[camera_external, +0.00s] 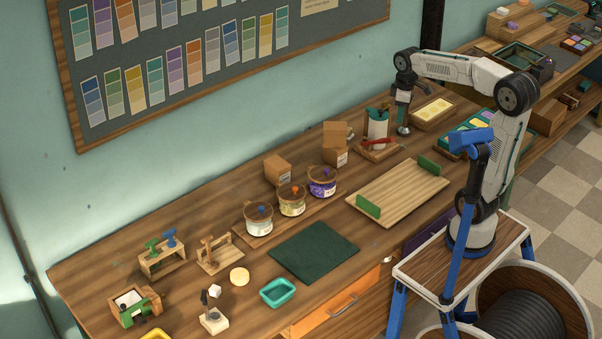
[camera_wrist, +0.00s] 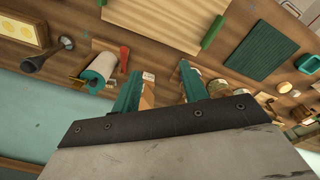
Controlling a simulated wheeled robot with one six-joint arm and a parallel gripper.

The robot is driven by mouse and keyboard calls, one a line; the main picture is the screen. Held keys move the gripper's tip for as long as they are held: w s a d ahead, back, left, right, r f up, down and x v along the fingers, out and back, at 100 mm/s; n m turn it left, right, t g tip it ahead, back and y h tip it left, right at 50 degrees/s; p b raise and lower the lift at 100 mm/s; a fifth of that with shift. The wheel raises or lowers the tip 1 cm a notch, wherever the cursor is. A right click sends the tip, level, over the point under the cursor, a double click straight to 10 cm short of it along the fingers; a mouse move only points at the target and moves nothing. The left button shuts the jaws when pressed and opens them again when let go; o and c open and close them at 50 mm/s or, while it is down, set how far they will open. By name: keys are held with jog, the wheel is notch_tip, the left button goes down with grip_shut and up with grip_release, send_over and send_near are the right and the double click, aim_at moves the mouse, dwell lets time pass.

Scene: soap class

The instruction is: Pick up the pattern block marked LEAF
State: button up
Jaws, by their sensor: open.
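No LEAF mark is readable in either view, so I cannot tell which piece is the LEAF block. Small tan blocks stand behind the jars in the external view: one at the left (camera_external: 277,169), and others grouped at the right (camera_external: 336,134). One labelled tan box (camera_wrist: 148,91) shows partly between my fingers in the wrist view, its marking too small to read. My gripper (camera_external: 403,98) hangs pointing down over the back of the bench, right of these blocks. In the wrist view its teal fingers (camera_wrist: 158,72) are apart, with nothing held.
A white roller (camera_external: 378,127) with a red-handled tool stands left of my gripper. Three jars (camera_external: 291,200) stand in front of the blocks. A board with green handles (camera_external: 400,192) and a dark green mat (camera_external: 313,250) lie in front.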

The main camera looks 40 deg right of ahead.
jog(key=w+d+f+n, duration=0.1)
jog(key=w+d+n, duration=0.1)
jog(key=w, duration=0.5)
jog(key=w+d+f+n, duration=0.1)
jog(key=w+f+n, duration=0.1)
jog(key=w, duration=0.4)
jog(key=w+d+f+n, duration=0.3)
jog(key=w+f, duration=0.3)
jog(key=w, duration=0.1)
jog(key=w+d+f+n, duration=0.3)
jog(key=w+f, duration=0.4)
jog(key=w, duration=0.1)
jog(key=w+d+f+n, duration=0.3)
jog(key=w+f, duration=0.3)
jog(key=w, duration=0.1)
jog(key=shift+w+d+f+n+g, duration=0.25)
jog(key=shift+w+f+n+g, duration=0.05)
jog(key=shift+w+f+g, duration=0.1)
jog(key=f, duration=0.8)
jog(key=shift+w+d, duration=0.1)
jog(key=shift+d, duration=0.3)
grip_shut()
